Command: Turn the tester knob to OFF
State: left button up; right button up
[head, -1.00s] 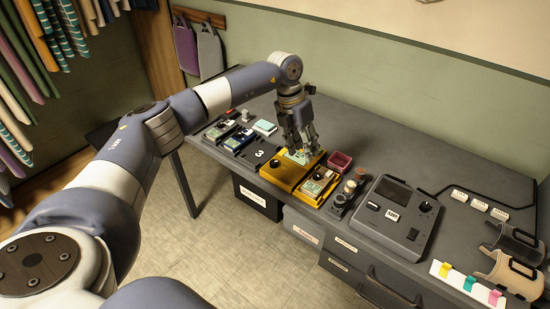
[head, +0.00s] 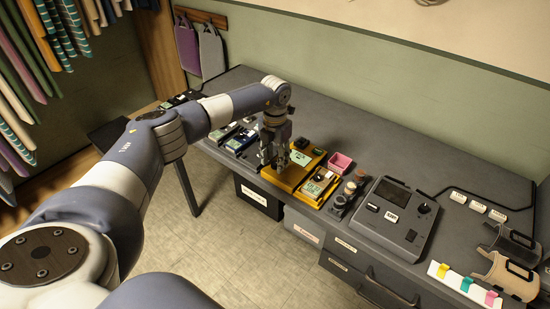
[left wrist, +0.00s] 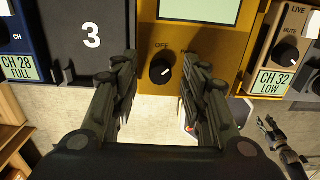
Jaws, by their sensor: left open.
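The tester is a yellow box (left wrist: 218,42) with a pale green screen (left wrist: 200,10). It also shows in the head view (head: 285,183) on the grey table. On its front part is a round black knob (left wrist: 161,70) with the word OFF printed just above it. The white mark on the knob points up and to the right, off the OFF label. My left gripper (left wrist: 158,78) is open, with one finger on each side of the knob and gaps between; in the head view (head: 273,163) it is over the tester's front. A dark gripper-like part, probably my right gripper (left wrist: 268,128), shows low on the right.
A dark slot marked 3 (left wrist: 92,40) and a CH 28 FULL unit (left wrist: 20,60) are left of the tester. A CH 32 LOW unit (left wrist: 280,50) is close on its right. A pink tray (head: 340,162) and a large console (head: 395,215) stand farther right.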

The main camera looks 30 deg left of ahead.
pick_arm(q)
jog(key=shift+f, duration=0.25)
grip_shut()
